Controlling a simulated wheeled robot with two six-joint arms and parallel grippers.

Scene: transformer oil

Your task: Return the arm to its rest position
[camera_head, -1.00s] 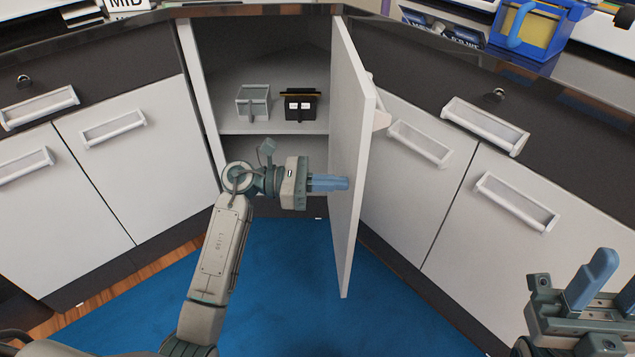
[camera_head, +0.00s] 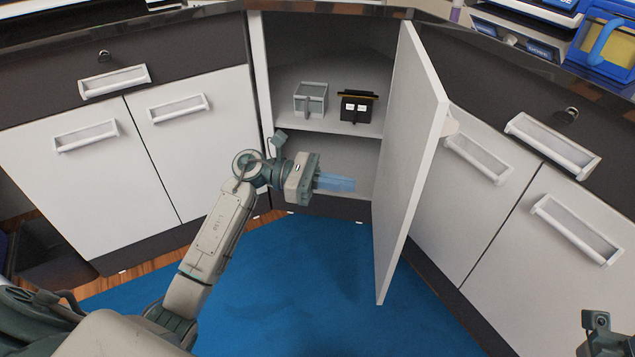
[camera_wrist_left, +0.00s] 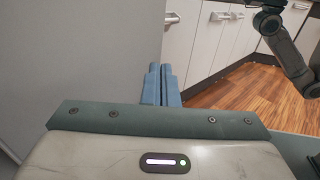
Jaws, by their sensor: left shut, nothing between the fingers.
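My left arm reaches in from the left in the head view. Its gripper (camera_head: 336,183) is shut and empty, with its blue fingers together in front of the open corner cabinet. The fingertips point right, toward the inner face of the open white door (camera_head: 412,160), and look a short way from it. In the left wrist view the blue fingers (camera_wrist_left: 161,84) lie side by side with nothing between them. Of my right arm only a small part shows at the bottom right corner of the head view; its fingers are out of sight.
The corner cabinet's shelf (camera_head: 325,123) holds a grey container (camera_head: 311,98) and a black box (camera_head: 356,106). Closed white cabinet fronts with handles stand on both sides. A blue and yellow container (camera_head: 606,45) is on the right counter. The blue floor (camera_head: 290,275) is clear.

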